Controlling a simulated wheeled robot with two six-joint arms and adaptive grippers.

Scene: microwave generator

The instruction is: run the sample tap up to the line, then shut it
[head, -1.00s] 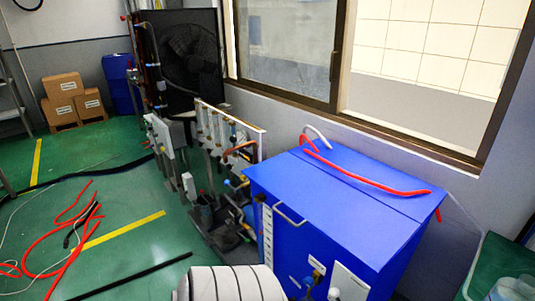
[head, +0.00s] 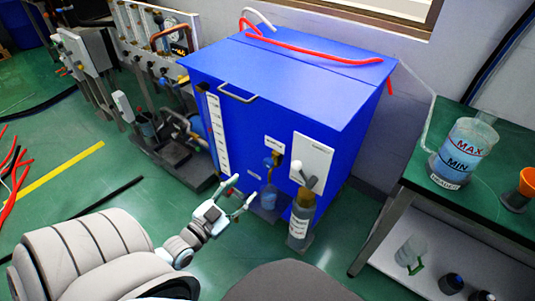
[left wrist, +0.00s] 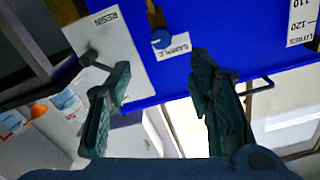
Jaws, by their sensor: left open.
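The sample tap (head: 272,160) is a small brass tap with a blue handle on the front of the blue cabinet. A bluish cup (head: 268,197) stands below it; its line and level are too small to read. In the left wrist view the round blue tap handle (left wrist: 161,39) is beside an upside-down label (left wrist: 176,47). My left gripper (head: 241,192) is open and empty, in front of the cabinet and left of the tap. In the left wrist view its fingers (left wrist: 158,72) are spread, with the handle beyond them. My right gripper is not in view.
The blue cabinet (head: 285,85) has a white RESIN panel (head: 311,158) with a lever, and a cylinder (head: 300,220) below it. A green table (head: 505,185) at right holds a MAX/MIN jug (head: 463,152) and an orange funnel (head: 526,182). Red hose (head: 315,51) lies on top of the cabinet.

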